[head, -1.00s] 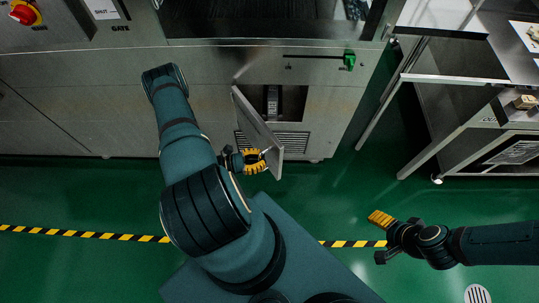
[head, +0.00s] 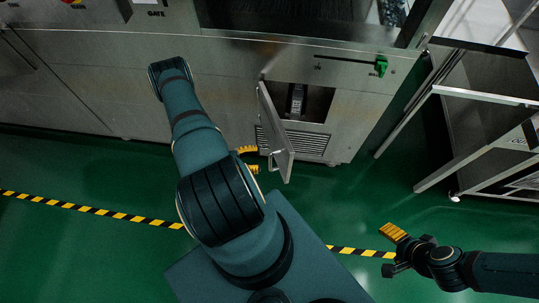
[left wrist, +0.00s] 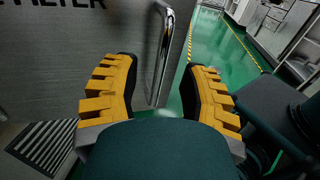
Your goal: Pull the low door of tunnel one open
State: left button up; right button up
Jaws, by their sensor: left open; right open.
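The low door (head: 275,130) is a grey metal panel that stands swung outward from its dark opening (head: 312,100) in the machine's lower front. Its bar handle shows in the left wrist view (left wrist: 163,55), on the door face. My left gripper (head: 250,161) is at the door's left side, partly hidden by my own arm. Its yellow fingers are open in the left wrist view (left wrist: 160,92), and the handle appears in line with the gap, with no visible grip on it. My right gripper (head: 394,246) is open and empty over the floor at the lower right.
A metal-framed table (head: 485,97) stands at the right. Green floor (head: 345,205) is clear in front, crossed by a yellow-black stripe (head: 110,213).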

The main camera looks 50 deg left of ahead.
pick_arm(q)
jog(key=v, duration=0.5)
